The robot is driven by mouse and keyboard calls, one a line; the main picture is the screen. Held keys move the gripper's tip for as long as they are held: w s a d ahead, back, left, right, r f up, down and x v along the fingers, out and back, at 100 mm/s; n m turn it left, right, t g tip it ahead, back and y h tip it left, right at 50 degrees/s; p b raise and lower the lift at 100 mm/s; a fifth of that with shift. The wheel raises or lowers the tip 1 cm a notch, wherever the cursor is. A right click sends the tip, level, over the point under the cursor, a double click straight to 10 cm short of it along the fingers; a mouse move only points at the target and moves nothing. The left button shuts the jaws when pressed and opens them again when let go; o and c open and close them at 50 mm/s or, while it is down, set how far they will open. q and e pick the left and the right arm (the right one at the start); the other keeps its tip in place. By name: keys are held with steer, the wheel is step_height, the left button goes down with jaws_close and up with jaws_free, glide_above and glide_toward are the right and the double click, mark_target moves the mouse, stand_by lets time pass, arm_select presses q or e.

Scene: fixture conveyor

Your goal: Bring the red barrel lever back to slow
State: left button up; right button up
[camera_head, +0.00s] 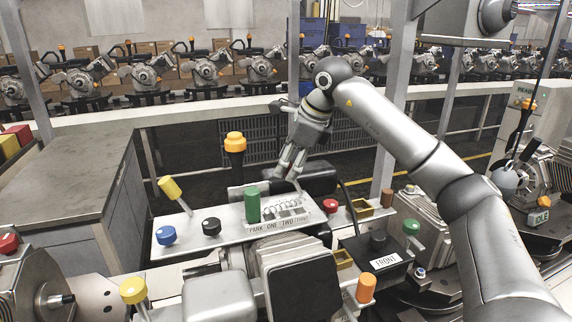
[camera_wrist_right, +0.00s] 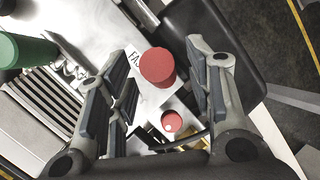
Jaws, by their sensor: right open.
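The red barrel lever (camera_wrist_right: 158,66) shows in the right wrist view as a red cylinder above a pale plate. Letters that look like "FA" are partly visible beside it; I cannot read a slow mark. In the head view I cannot make the red barrel out. My right gripper (camera_head: 287,170) reaches down over the far side of the white lever panel (camera_head: 190,240). It is open in the wrist view (camera_wrist_right: 166,92), with the red barrel between and beyond its fingers, apparently untouched. My left gripper is in neither view.
A green barrel lever (camera_head: 252,205) stands close left of my right gripper, by the "PARK ONE TWO THIRD" label. A red ball knob (camera_head: 330,206) is to the right. Blue (camera_head: 166,235), black (camera_head: 211,227) and yellow (camera_head: 170,188) levers are left. A grey counter (camera_head: 70,185) stands farther left.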

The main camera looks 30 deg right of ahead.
steer(key=shift+w+a+f, duration=0.1)
steer(key=shift+w+f, duration=0.2)
steer(key=shift+f, duration=0.2)
steer(key=shift+w+f, duration=0.1)
steer(key=shift+f, duration=0.4)
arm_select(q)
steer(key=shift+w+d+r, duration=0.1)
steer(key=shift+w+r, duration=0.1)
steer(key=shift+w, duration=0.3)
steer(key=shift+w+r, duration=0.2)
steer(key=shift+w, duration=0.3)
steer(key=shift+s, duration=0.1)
arm_select(e)
steer(key=shift+c, duration=0.9)
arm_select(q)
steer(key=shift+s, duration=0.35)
arm_select(e)
jaws_close()
